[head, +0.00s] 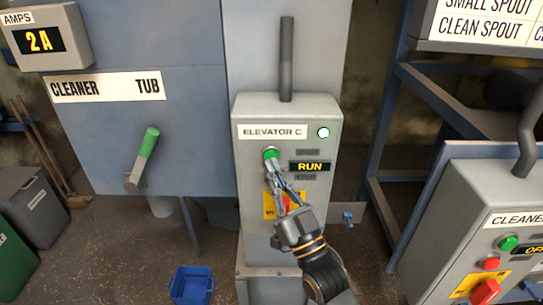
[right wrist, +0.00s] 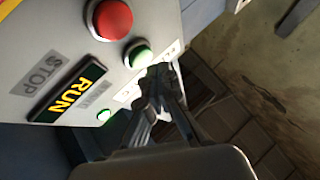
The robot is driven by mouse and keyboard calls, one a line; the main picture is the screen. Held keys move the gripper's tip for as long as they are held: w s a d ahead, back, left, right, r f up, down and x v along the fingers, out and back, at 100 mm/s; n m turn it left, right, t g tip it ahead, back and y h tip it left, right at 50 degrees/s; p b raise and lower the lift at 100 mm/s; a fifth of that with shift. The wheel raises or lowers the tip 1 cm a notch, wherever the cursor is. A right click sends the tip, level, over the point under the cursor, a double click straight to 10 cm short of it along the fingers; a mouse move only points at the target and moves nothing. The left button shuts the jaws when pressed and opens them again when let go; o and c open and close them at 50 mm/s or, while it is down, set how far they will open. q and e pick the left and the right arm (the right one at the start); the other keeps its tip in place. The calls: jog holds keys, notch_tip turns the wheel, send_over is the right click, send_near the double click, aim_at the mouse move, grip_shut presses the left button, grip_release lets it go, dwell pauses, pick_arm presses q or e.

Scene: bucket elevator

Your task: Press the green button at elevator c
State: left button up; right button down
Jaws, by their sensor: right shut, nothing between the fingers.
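The elevator C box (head: 245,190) is a grey control panel with an "ELEVATOR C" label (head: 272,132). Its green button (head: 270,153) shows just beyond the fingertips of my right gripper (head: 273,171), which is shut and empty. The button also shows in the right wrist view (right wrist: 138,55), close beside the closed fingertips (right wrist: 160,72); I cannot tell whether they touch it. The display (head: 310,167) reads "RUN" and the round lamp (head: 323,132) is lit. The red button (right wrist: 112,18) shows in the right wrist view; my fingers cover its place in the head view. My left gripper is out of view.
A lever with a green handle (head: 148,143) sticks out at left under the "CLEANER TUB" label (head: 105,87). Another control box (head: 445,210) stands at right with its own green and red buttons. A blue bin (head: 191,285) is on the floor.

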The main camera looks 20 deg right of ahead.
jog(key=shift+s, duration=0.1)
jog(key=shift+s+a+p, duration=0.1)
jog(key=shift+s+a, duration=0.2)
jog(key=shift+s, duration=0.45)
jog(key=shift+s+a+p, duration=0.15)
jog(key=shift+s+a, duration=0.1)
jog(key=shift+s, duration=0.5)
jog(key=shift+s+a+p, duration=0.1)
jog(key=shift+s+a, duration=0.2)
jog(key=shift+s, duration=0.45)
